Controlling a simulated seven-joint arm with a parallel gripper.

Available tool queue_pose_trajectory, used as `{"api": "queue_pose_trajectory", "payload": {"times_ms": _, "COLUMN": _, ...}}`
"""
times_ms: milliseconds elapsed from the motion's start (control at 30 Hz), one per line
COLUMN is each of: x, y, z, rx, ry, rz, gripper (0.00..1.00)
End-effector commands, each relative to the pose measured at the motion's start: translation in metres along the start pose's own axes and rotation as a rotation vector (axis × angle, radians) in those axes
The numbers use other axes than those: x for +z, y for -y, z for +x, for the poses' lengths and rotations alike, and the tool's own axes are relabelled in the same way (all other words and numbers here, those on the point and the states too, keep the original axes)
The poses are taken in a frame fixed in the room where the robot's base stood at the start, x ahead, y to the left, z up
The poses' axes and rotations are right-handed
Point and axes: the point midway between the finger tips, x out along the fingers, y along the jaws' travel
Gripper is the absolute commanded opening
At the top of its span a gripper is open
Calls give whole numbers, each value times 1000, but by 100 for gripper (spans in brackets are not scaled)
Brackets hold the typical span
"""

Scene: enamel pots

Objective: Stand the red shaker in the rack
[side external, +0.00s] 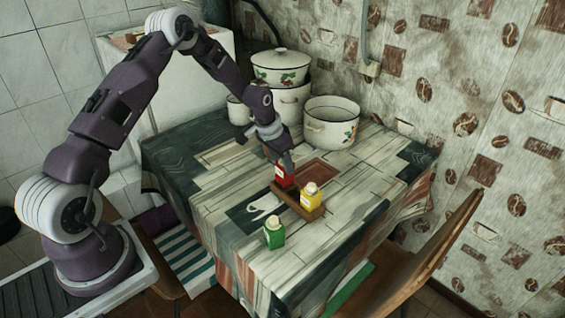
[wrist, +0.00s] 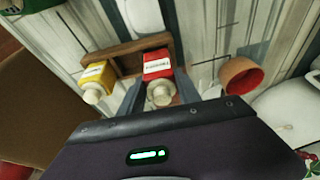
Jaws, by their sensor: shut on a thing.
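The red shaker (side external: 284,179) is upright between the fingers of my gripper (side external: 282,163), which is shut on it. In the wrist view the red shaker (wrist: 158,67) shows a white label and pale cap between the two fingers (wrist: 160,95). It is at the left end of the wooden rack (side external: 291,202), seen from the side. I cannot tell whether its base rests in the rack or hangs just above. The yellow shaker (side external: 311,196) stands at the rack's other end. The rack (wrist: 128,47) also shows in the wrist view, partly hidden by the shakers.
A green shaker (side external: 274,232) stands on the table, apart from the rack. Enamel pots (side external: 331,122) and a white mug (side external: 238,110) stand at the back. A red-brown round vessel (wrist: 240,76) is right of the gripper in the wrist view. A wooden chair (side external: 425,255) is at the table's right.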

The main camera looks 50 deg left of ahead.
Motion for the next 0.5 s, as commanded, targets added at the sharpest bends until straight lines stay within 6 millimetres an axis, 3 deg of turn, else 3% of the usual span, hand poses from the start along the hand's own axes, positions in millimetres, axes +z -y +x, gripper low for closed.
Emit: {"api": "queue_pose_trajectory", "payload": {"times_ms": 500, "x": 3, "y": 0, "z": 9, "rx": 0, "ry": 0, "rz": 0, "gripper": 7}}
